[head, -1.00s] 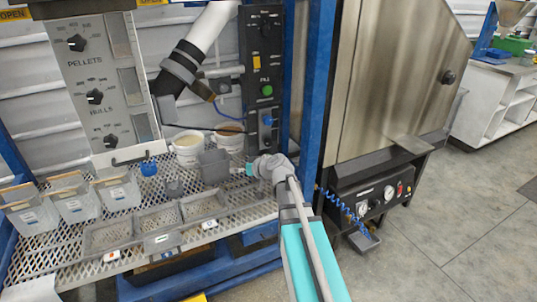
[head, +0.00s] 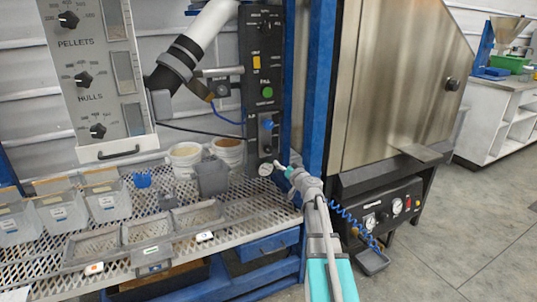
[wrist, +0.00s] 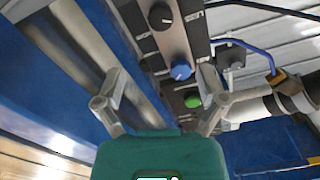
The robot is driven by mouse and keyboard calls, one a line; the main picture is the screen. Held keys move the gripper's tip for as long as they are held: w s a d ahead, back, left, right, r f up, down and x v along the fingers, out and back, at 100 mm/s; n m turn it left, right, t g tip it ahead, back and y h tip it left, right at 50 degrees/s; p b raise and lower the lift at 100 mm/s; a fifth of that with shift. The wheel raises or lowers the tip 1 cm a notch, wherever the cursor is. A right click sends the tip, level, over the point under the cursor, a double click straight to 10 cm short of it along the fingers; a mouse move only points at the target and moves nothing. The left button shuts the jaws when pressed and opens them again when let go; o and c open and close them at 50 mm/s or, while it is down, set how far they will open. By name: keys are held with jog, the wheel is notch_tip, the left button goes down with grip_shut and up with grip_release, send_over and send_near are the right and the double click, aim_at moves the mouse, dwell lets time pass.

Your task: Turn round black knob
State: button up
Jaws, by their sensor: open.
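A black control panel (head: 262,75) stands upright, with a black knob (head: 267,148) near its bottom below a blue knob (head: 268,124) and a green button (head: 267,92). A black round knob (wrist: 161,16) also shows at the top of the wrist view, beyond the blue knob (wrist: 181,70) and green button (wrist: 192,101). My gripper (head: 282,168) is near the panel's lower right edge. In the wrist view my gripper (wrist: 160,84) has its fingers spread, empty, and apart from the knobs. Other black knobs sit on the grey panel (head: 103,95) at left.
A blue post (head: 319,90) rises right beside the panel. A grey container (head: 212,175) and two white buckets (head: 186,157) stand on the mesh shelf (head: 248,203) to the left. A steel cabinet (head: 400,75) with gauges is at right. A blue hose (wrist: 245,45) hangs near the panel.

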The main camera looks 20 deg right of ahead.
aim_at(270, 150)
jog(key=shift+w, duration=0.1)
jog(key=w, duration=1.3)
jog(key=shift+w+a, duration=0.25)
jog(key=shift+w, duration=0.1)
jog(key=c, duration=1.1)
jog(key=shift+c, duration=0.2)
